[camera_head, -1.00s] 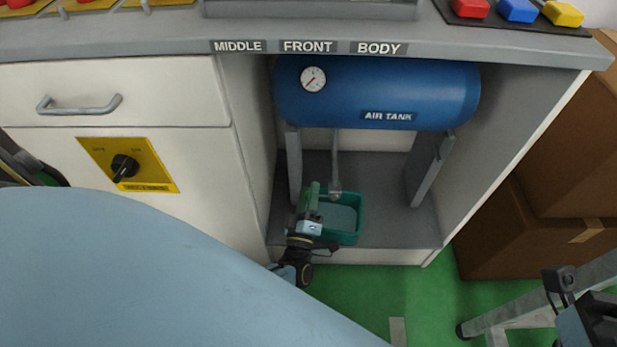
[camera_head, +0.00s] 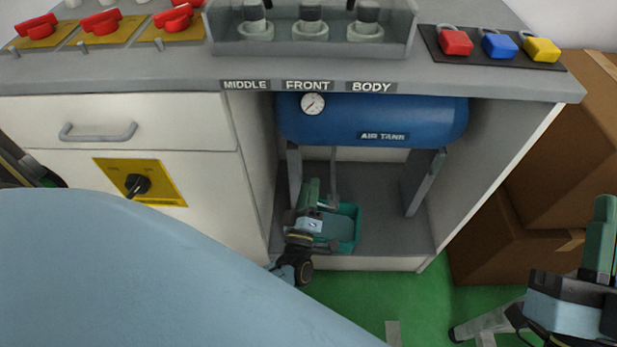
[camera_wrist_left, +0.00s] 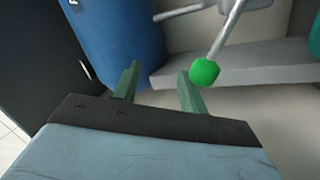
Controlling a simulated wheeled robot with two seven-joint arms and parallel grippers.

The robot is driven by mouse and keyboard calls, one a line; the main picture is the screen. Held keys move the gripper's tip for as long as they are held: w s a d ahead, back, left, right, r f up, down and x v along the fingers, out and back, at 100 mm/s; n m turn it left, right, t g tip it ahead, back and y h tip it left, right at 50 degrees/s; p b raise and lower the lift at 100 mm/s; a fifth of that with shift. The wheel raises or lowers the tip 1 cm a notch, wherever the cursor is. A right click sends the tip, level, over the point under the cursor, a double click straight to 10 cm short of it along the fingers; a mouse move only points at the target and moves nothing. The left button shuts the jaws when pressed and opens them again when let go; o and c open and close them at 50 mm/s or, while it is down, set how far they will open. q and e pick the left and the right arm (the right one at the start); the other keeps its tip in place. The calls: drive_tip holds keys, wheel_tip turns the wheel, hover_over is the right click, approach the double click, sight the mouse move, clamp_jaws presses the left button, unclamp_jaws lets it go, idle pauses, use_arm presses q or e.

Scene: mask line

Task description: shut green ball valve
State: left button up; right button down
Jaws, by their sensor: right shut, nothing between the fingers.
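The green ball (camera_wrist_left: 204,71) is a faceted knob at the end of a grey lever under the blue air tank (camera_head: 375,118). In the left wrist view it is beside the right-hand finger; I cannot tell whether they touch. My left gripper (camera_wrist_left: 160,72) is open, with nothing seen between its fingers. In the head view my left gripper (camera_head: 312,192) is under the tank, in front of the pipe (camera_head: 333,168); the ball is not made out there. My right gripper (camera_head: 604,212) is shut and empty at the far right, away from the tank.
A teal tray (camera_head: 352,212) sits on the cabinet floor behind my left gripper. The tank's grey legs (camera_head: 424,183) stand on both sides. The counter above holds red valve handles (camera_head: 109,21) and coloured padlocks (camera_head: 499,45). Cardboard boxes (camera_head: 512,240) stand at the right.

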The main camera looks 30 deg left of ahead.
use_arm(q)
drive_tip(key=shift+r+p, duration=0.45)
drive_tip(key=shift+r, duration=0.7)
use_arm(e)
drive_tip(key=shift+w+d+f+g+h, duration=0.15)
drive_tip(key=shift+w+f+g, duration=0.15)
drive_tip(key=shift+f+g, duration=0.4)
drive_tip(key=shift+w+a+f+g+h, duration=0.1)
drive_tip(key=shift+w+f+g+h, duration=0.15)
drive_tip(key=shift+f+g, duration=0.45)
drive_tip(key=shift+w+d+f+g+h, duration=0.1)
drive_tip(key=shift+w+f+g, duration=0.25)
drive_tip(key=shift+f, duration=0.55)
